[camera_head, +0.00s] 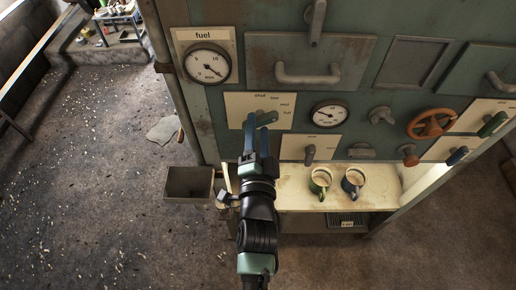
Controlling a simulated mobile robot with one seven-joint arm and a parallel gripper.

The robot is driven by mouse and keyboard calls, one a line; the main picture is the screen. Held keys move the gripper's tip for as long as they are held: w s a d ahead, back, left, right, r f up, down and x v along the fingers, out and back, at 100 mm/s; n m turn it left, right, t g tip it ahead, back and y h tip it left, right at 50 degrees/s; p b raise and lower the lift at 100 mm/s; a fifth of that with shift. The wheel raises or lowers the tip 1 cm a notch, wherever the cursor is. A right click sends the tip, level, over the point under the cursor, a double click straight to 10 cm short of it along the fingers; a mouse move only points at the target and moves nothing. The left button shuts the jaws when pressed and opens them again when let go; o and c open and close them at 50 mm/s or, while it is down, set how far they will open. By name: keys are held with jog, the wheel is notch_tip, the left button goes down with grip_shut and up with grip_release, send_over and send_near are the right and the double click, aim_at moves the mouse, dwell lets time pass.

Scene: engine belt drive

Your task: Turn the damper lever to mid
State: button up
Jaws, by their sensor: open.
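A pale plate (233,103) on the green panel carries small labels in an arc; they look like shut, low, mid and full, from top to lower right. My gripper (256,129) is open, pointing up the picture in front of the plate. Its blue fingers overlap the lever's left part and hide its pivot. I cannot tell whether they touch it.
A fuel gauge (207,65) sits upper left, a smaller gauge (330,115) to the right. An orange handwheel (432,124) and other levers line the panel. An open box (189,184) is left of my arm.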

jog(key=s+b, duration=0.5)
jog(key=s, duration=0.7)
jog(key=shift+s, duration=0.3)
jog(key=shift+d, duration=0.1)
